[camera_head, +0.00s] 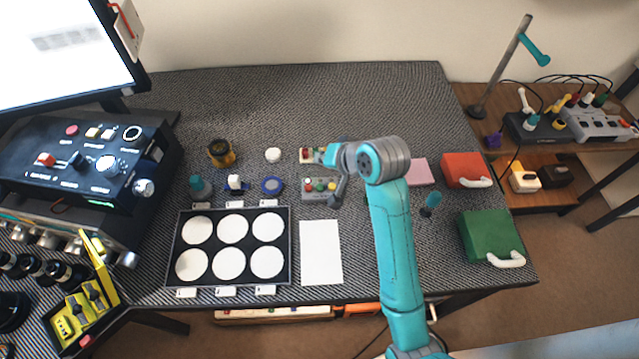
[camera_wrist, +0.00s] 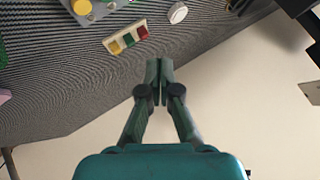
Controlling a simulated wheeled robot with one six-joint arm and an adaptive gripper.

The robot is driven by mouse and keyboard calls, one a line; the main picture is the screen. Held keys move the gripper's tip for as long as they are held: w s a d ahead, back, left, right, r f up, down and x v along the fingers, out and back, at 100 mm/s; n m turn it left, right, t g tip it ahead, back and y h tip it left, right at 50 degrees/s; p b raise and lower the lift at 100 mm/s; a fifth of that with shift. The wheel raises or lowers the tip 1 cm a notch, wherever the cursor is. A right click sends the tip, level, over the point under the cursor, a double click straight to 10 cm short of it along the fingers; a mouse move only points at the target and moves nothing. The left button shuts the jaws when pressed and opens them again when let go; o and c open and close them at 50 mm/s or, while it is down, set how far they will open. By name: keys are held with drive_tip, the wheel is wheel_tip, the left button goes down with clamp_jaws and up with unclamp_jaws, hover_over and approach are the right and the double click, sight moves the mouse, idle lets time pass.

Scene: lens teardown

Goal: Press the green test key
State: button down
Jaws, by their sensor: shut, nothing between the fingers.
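My gripper (camera_wrist: 158,72) is shut and empty in the wrist view, its two dark fingers side by side. A small pale key strip (camera_wrist: 126,38) with yellow, red and green keys lies on the table up and left of the fingertips, apart from them in the picture. The head view also shows this strip (camera_head: 306,155), partly covered by my arm's end. A grey button box (camera_head: 318,197) with red, green and yellow round buttons sits in front of it. A corner of the box (camera_wrist: 98,14) with a yellow button shows in the wrist view. Fingertip height is unclear.
A white sheet (camera_head: 321,252) and a tray of white discs (camera_head: 171,245) lie in front. Red (camera_head: 463,168) and green (camera_head: 485,235) boxes stand at right. The table's back is clear.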

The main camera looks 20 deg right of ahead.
sight(322, 188)
drive_tip(key=shift+f, duration=4.45)
drive_tip(key=shift+f, duration=0.1)
drive_tip(key=shift+f, duration=0.25)
drive_tip(key=shift+f, duration=0.45)
drive_tip(key=shift+r, duration=0.85)
drive_tip(key=shift+r, duration=2.5)
